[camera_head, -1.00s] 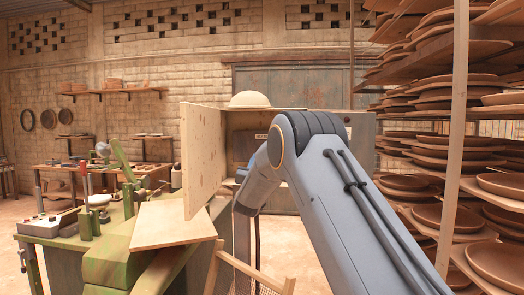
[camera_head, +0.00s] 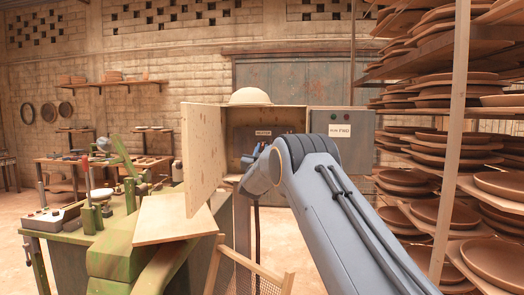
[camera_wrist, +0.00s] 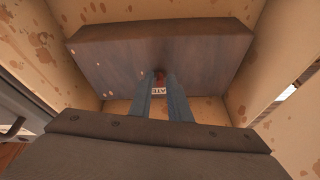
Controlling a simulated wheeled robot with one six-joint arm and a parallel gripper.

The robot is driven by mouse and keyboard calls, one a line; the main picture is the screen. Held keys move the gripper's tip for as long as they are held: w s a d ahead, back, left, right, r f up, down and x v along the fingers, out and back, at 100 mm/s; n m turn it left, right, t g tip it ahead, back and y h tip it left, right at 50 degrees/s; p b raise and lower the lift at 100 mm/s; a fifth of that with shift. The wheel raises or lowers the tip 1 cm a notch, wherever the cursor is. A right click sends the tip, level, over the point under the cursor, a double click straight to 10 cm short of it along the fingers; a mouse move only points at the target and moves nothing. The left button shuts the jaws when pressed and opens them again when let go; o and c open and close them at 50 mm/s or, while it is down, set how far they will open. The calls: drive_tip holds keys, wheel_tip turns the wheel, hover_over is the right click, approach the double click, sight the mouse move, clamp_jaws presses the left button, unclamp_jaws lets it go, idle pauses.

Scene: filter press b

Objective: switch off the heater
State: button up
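An open wooden cabinet (camera_head: 205,155) stands at the centre of the head view, its door swung out to the left. Inside is a dark grey box with a small label (camera_head: 263,133), too small to read there. A small red part (camera_wrist: 160,77), seemingly a switch handle, lies between the fingertips of my gripper (camera_wrist: 160,86). Whether the fingers press on it is unclear. My arm hides part of the box in the head view.
A grey box with a white label (camera_head: 339,130) sits right of the cabinet. A pale dome (camera_head: 250,96) rests on top. A green machine and bench (camera_head: 125,235) are at left, with a tilted board (camera_head: 175,220). Shelves of brown plates (camera_head: 450,150) fill the right.

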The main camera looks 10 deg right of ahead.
clamp_jaws()
drive_tip(key=b, duration=0.5)
drive_tip(key=shift+w+f+t+h, duration=0.15)
drive_tip(key=shift+f+t+h, duration=0.15)
drive_tip(key=shift+f+t, duration=0.1)
drive_tip(key=b, duration=0.3)
drive_tip(key=shift+t, duration=0.3)
drive_tip(key=shift+r, duration=0.1)
drive_tip(key=shift+o, duration=1.9)
unclamp_jaws()
